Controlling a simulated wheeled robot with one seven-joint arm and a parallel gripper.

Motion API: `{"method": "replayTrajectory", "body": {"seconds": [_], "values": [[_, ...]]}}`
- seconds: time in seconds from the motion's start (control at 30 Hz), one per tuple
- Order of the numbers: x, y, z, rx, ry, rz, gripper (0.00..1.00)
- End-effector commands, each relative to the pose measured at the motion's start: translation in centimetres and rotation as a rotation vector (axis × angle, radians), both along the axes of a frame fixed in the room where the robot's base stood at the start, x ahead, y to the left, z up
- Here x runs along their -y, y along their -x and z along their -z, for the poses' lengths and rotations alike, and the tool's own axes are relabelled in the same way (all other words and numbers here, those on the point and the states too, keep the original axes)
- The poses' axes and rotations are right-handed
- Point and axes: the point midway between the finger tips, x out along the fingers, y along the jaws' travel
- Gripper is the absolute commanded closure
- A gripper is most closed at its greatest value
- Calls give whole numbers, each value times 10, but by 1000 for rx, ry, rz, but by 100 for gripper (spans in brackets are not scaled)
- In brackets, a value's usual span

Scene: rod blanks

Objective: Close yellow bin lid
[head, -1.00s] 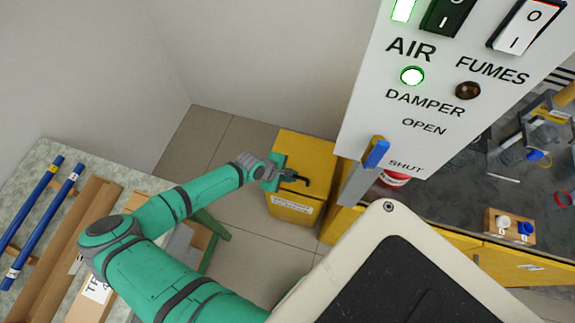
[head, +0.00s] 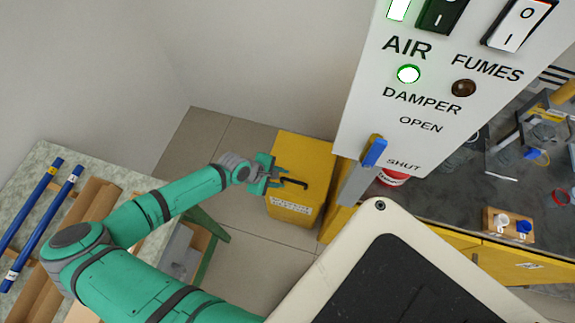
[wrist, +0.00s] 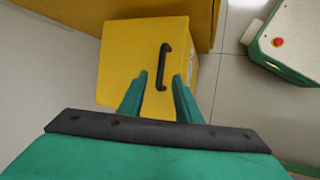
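The yellow bin (head: 291,208) stands on the floor against the yellow bench cabinet. Its lid (head: 308,160) lies flat across the top, with a dark bar handle (head: 294,183) on it. In the wrist view the lid (wrist: 125,60) shows from above, with its handle (wrist: 163,66) ahead of my fingertips. My gripper (head: 275,177) is at the left side of the bin top. In the wrist view my gripper (wrist: 160,76) has its fingers spread and nothing between them, apart from the handle. Whether the fingers touch the lid cannot be told.
A white control panel (head: 400,140) with a blue-tipped lever (head: 374,152) stands right of the bin. A table (head: 50,160) with blue rods (head: 45,220) is at left. The floor (head: 225,135) left of the bin is clear.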

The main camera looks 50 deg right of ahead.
Motion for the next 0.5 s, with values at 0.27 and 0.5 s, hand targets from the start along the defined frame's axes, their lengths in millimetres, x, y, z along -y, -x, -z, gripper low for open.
{"method": "replayTrajectory", "body": {"seconds": [0.27, 0.5], "values": [[-18, -7, -31, 1, 0, 2, 69], [-20, -7, -37, -2, 0, 6, 69]]}}
